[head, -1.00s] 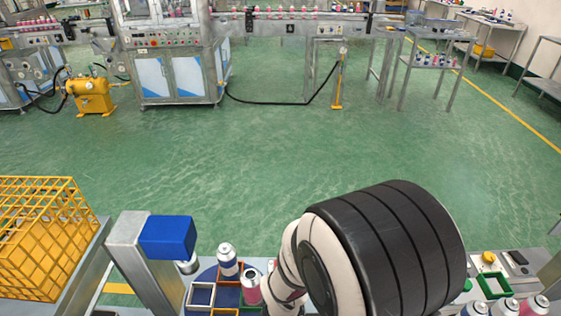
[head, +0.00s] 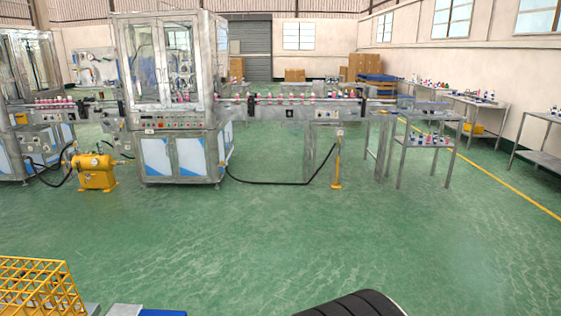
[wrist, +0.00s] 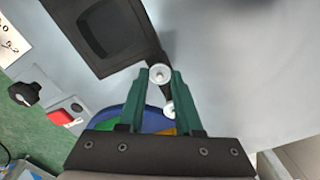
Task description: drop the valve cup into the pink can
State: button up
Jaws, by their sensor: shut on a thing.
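In the wrist view my gripper (wrist: 158,76) has two green fingers. They are shut on a small round silver-white valve cup (wrist: 160,73) at their tips. A second small round pale piece (wrist: 170,108) shows lower down between the fingers; I cannot tell what it rests on. The pink can cannot be made out in either current view. The head view looks out over the floor and does not show my gripper.
In the wrist view a dark tray (wrist: 76,48) lies on the grey table (wrist: 245,75). Part of a blue round plate (wrist: 108,118) shows behind the left finger. A red button (wrist: 60,117) and black knob (wrist: 24,94) are at left. The head view shows a yellow crate (head: 40,287).

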jog(key=shift+r, duration=2.55)
jog(key=w+d+r+m, duration=0.4)
jog(key=w+r+m, duration=0.1)
jog(key=r, duration=0.4)
jog(key=w+d+r+m, duration=0.3)
jog(key=w+r+m, duration=0.25)
jog(key=r, duration=0.35)
jog(key=a+f+n, duration=0.2)
jog(key=a+n, duration=0.1)
jog(key=a, duration=0.1)
jog(key=a+f+n, duration=0.2)
jog(key=a+n, duration=0.2)
jog(key=a, duration=0.1)
jog(key=a+f+n, duration=0.3)
jog(key=a, duration=0.1)
jog(key=shift+w+a+n, duration=0.25)
jog(key=shift+a, duration=0.15)
jog(key=shift+f, duration=1.5)
jog(key=shift+f, duration=0.15)
